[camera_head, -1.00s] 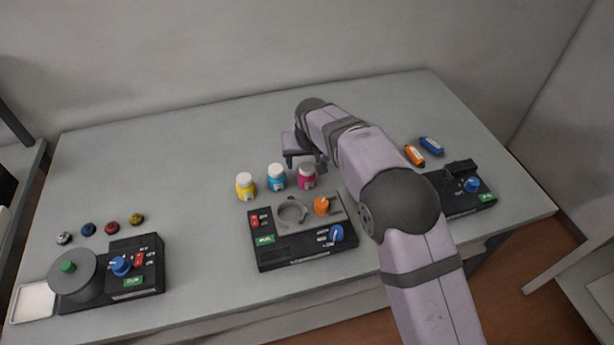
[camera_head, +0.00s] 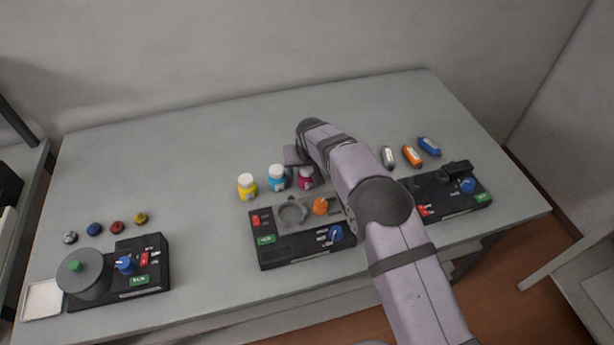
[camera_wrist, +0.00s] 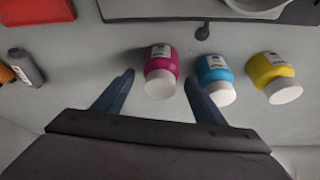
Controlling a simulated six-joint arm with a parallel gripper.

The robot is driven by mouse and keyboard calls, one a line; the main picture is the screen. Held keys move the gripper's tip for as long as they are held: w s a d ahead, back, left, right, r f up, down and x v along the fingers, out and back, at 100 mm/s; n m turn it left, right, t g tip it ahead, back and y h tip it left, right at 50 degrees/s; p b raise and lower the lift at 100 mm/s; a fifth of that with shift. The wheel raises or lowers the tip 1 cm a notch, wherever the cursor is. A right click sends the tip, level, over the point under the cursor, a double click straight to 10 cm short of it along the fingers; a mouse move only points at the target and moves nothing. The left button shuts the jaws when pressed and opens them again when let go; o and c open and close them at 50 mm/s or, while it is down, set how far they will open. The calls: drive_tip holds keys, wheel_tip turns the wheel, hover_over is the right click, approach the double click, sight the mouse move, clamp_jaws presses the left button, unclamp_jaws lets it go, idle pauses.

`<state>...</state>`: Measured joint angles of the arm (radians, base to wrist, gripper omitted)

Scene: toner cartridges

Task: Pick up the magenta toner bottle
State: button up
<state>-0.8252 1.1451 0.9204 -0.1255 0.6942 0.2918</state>
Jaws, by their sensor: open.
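The magenta toner bottle (camera_head: 306,180) has a white cap and stands on the table behind the middle black device. It is the rightmost of three bottles in the head view and partly hidden by my arm. In the wrist view the magenta bottle (camera_wrist: 161,71) lies ahead of and between the two fingers of my gripper (camera_wrist: 158,85), with its white cap toward me. My gripper is open and empty, and the fingertips come close to the bottle's sides. I cannot tell whether they touch it.
A cyan bottle (camera_head: 277,178) stands close beside the magenta one, very near one finger in the wrist view. A yellow bottle (camera_head: 247,187) stands further left. The black device (camera_head: 290,247) with a grey ring is in front. Small cartridges (camera_head: 411,156) lie at the right.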

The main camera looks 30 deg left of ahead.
drive_tip(key=shift+c, duration=0.4)
drive_tip(key=c, duration=1.1)
drive_tip(key=shift+r, duration=0.1)
